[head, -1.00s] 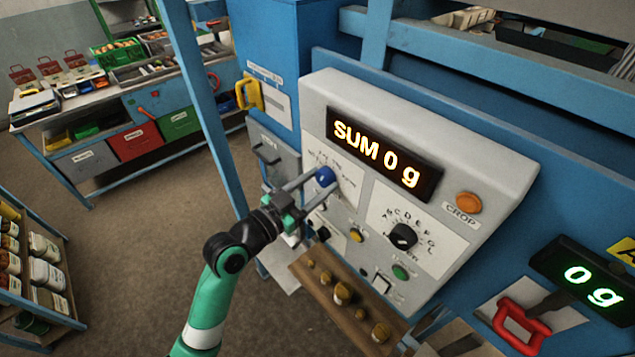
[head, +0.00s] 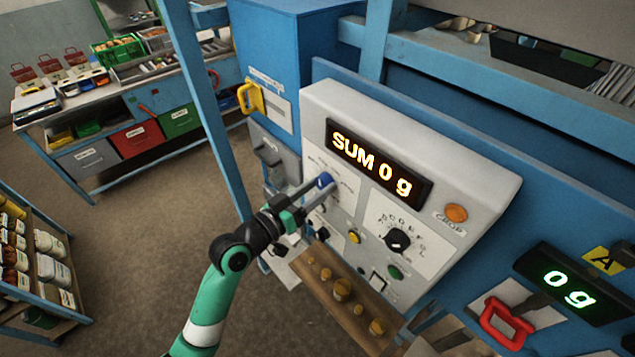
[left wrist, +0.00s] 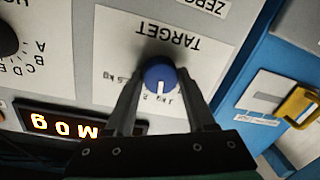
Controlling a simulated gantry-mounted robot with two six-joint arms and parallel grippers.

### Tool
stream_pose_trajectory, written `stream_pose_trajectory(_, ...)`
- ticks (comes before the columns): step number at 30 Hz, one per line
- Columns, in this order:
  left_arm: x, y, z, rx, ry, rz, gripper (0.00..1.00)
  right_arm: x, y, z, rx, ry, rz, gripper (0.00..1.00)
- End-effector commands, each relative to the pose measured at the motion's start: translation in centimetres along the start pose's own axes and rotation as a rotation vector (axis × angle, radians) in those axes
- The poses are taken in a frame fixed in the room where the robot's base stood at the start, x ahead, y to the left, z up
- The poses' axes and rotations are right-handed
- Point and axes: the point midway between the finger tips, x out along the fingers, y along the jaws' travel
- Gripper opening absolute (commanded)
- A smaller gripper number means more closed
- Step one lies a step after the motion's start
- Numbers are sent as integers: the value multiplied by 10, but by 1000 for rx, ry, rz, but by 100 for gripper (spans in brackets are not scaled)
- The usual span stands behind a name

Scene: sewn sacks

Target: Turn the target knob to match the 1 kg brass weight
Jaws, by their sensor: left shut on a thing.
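The target knob (head: 324,181) is blue and sits on the grey control panel below the orange "SUM 0 g" display (head: 378,166). My left gripper (head: 315,190) is shut on it, one finger on each side. In the left wrist view, which shows the panel upside down, the knob (left wrist: 158,76) lies between my fingertips. Its white line points down in the picture, towards the kg labels. Fingers and knob partly hide these labels. Several brass weights stand on a wooden shelf, one of the larger at its middle (head: 342,288); I cannot tell which is 1 kg. My right gripper is not in view.
A black lettered dial (head: 398,240), a green button (head: 394,271) and an orange button (head: 456,212) are on the panel to the right. A red handle (head: 503,325) is at lower right. A yellow handle (head: 250,96) is on the blue cabinet.

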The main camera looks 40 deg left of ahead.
Motion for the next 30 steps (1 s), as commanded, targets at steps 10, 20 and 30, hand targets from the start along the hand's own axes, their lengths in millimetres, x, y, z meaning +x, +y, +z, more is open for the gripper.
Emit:
stream_pose_trajectory(10, 0, 0, -2, -152, -9, 2, 0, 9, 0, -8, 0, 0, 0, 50)
stream_pose_trajectory(20, 0, 0, -1, -177, -10, 3, 0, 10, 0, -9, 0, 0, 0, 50)
stream_pose_trajectory(30, 0, 0, -1, -176, -11, 3, 82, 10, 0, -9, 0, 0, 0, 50)
